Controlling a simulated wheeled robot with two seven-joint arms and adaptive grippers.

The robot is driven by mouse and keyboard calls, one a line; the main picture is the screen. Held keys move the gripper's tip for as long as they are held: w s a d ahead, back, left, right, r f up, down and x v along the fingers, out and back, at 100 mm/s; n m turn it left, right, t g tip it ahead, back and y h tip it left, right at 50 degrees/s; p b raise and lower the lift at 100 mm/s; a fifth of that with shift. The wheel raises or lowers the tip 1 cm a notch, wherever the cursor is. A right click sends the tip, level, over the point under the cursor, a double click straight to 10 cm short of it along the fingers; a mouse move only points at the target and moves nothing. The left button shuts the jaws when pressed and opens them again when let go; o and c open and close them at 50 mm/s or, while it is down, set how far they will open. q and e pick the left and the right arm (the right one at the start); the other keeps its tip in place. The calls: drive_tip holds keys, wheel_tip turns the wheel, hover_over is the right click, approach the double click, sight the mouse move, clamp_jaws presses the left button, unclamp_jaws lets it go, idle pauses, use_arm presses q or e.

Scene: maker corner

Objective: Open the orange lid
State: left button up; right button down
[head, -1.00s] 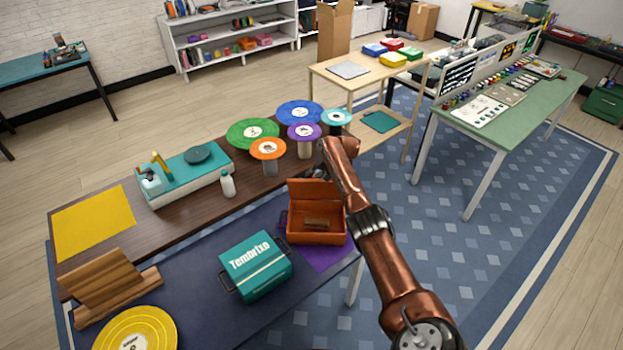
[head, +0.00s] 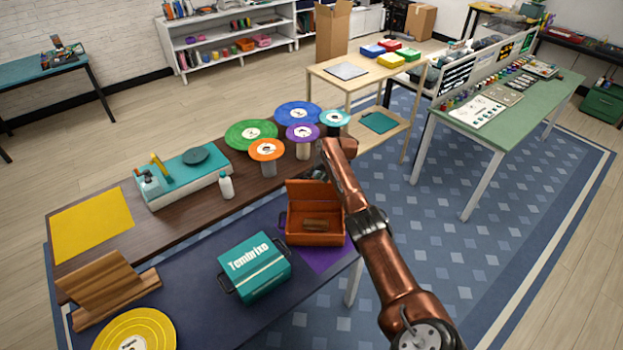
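The orange box (head: 315,238) stands at the right end of the dark blue table. Its orange lid (head: 308,193) is raised at the back edge and stands open, so the inside shows. A small brown block (head: 315,224) lies inside. My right arm comes in from the lower right and passes just right of the box, partly covering the lid's right side. Its far end is above and behind the box. The fingers of my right gripper are hidden or too unclear to read, so I cannot tell whether it touches the lid. My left gripper is not in view.
A teal box marked Tembrixo (head: 255,264) stands left of the orange box. A purple mat (head: 325,259) lies under the orange box. Colored discs on stands, such as the orange one (head: 267,149), and a white bottle (head: 227,187) stand behind on the brown table.

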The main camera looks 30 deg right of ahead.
drive_tip(key=c, duration=1.8)
unclamp_jaws()
drive_tip(key=shift+f, duration=0.1)
drive_tip(key=shift+o, duration=0.2)
drive_tip(key=v, duration=1.2)
